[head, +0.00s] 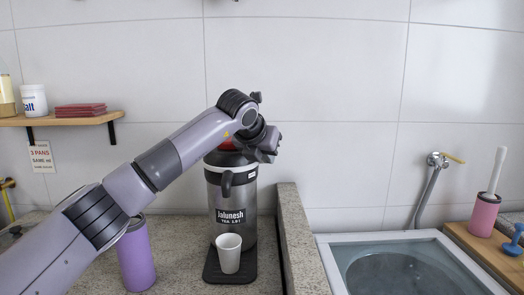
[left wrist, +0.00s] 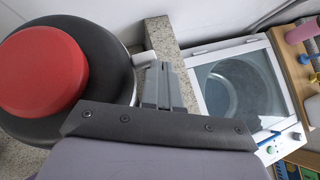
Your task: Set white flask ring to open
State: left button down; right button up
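A steel flask (head: 240,204) with a black lid and a red top stands on the counter. A white ring (head: 214,168) runs around it just under the lid. In the left wrist view the red top (left wrist: 42,72) and black lid fill the left side, and a white tab (left wrist: 145,59) of the ring sticks out to the right. My left gripper (head: 268,153) is at the lid's right side. Its fingers (left wrist: 165,84) look shut together, with nothing seen between them, close beside the tab. I cannot tell whether they touch it. My right gripper is not in view.
A white cup (head: 229,252) stands on the black drip tray (head: 230,277) before the flask. A purple bottle (head: 136,258) is left of it, under my arm. A wooden shelf (head: 65,119) hangs at left.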

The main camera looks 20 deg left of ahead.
pick_arm(q)
jog(key=shift+w+a+p, duration=0.2)
jog(key=shift+w+p, duration=0.35)
jog(key=shift+w, duration=0.2)
jog(key=shift+w+a+p, duration=0.15)
jog(key=shift+w+p, duration=0.4)
jog(key=shift+w, duration=0.15)
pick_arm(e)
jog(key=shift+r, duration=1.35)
pick_arm(q)
jog(key=shift+a, duration=0.1)
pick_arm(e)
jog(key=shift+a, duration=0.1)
